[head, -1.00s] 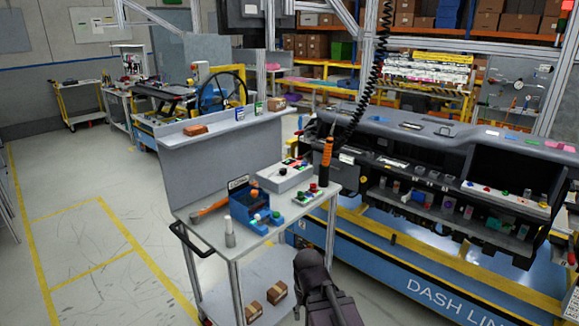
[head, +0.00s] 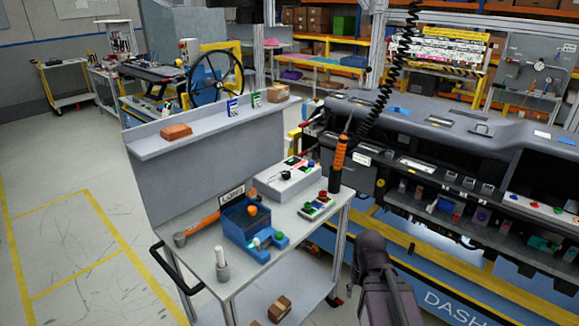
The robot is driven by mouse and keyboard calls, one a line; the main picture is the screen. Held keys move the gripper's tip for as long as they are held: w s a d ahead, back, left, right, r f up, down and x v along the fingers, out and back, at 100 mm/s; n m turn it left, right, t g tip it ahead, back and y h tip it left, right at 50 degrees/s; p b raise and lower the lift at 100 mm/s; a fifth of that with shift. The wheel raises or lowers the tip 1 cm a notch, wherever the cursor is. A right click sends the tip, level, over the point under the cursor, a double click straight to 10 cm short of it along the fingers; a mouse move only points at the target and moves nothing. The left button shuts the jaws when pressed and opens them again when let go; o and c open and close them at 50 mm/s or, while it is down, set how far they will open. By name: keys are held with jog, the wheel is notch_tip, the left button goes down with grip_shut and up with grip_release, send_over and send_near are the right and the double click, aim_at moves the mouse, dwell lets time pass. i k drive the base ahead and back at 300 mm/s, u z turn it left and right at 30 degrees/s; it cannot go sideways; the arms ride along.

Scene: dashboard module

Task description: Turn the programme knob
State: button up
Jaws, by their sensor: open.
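A light grey control box (head: 289,184) sits on the top of the grey cart, towards its back right. It carries a dark round knob (head: 285,175) at its front left, a small display and coloured buttons; I cannot read any label, so I cannot tell for sure that this is the programme knob. A dark arm part of mine shows at the bottom, right of the cart and apart from the box. My gripper's fingers are not in view.
The cart (head: 190,250) also holds a blue bin (head: 240,232), an orange-handled hammer (head: 200,226), a white cylinder (head: 221,262), a small button panel (head: 318,207) and an upright orange-and-black tool (head: 338,165). The dashboard module (head: 430,125) stands right. Floor at left (head: 60,220) is clear.

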aim_at(286, 175)
jog(key=u, duration=0.1)
jog(key=i, duration=1)
jog(key=u, duration=0.35)
